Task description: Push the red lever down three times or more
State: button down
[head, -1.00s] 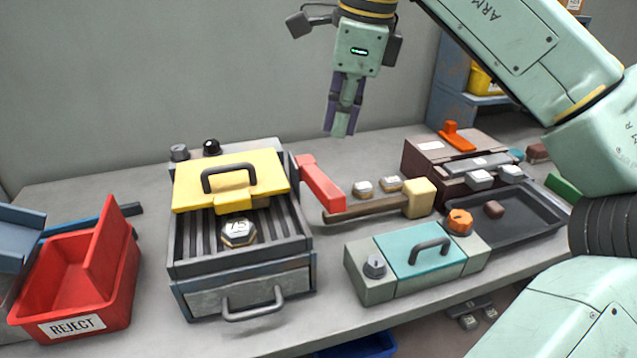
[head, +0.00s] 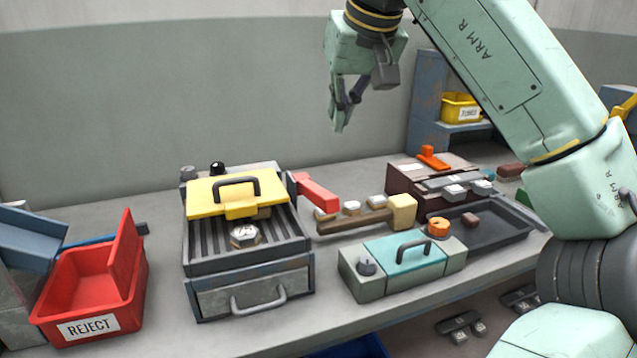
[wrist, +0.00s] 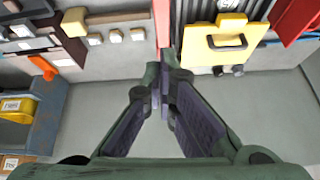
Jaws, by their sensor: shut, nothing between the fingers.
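The red lever (head: 318,192) sticks out from the right side of a grey grill-like machine (head: 250,262) with a yellow lid. It also shows at the top of the wrist view (wrist: 163,22), just beyond my fingertips in the picture. My gripper (head: 339,128) is shut and empty. In the head view it is in the air above and behind the lever, clear of it. In the wrist view the gripper (wrist: 165,62) has its fingertips together.
A red REJECT bin (head: 92,295) stands at left. A wooden mallet (head: 360,222) and several small hex pieces (head: 351,207) lie right of the lever. A teal-lidded box (head: 405,258), a dark tray (head: 500,233) and a brown machine (head: 405,188) are further right. The air around my gripper is free.

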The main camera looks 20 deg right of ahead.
jog(key=shift+s+r+n, duration=0.1)
jog(key=shift+n, duration=0.3)
jog(key=p, duration=0.1)
send_over(325, 191)
jog(key=s, duration=0.2)
notch_tip(325, 191, down, 8)
jog(key=shift+w+f, duration=0.1)
jog(key=shift+f, duration=0.15)
jog(key=shift+s+d+f+p, duration=0.15)
jog(key=shift+f+p, duration=0.1)
jog(key=shift+f, duration=0.4)
jog(key=shift+s+a+f+p, duration=0.1)
jog(key=shift+f+p, duration=0.1)
jog(key=shift+f, duration=0.4)
jog(key=shift+s+f, duration=0.2)
jog(key=shift+f, duration=0.65)
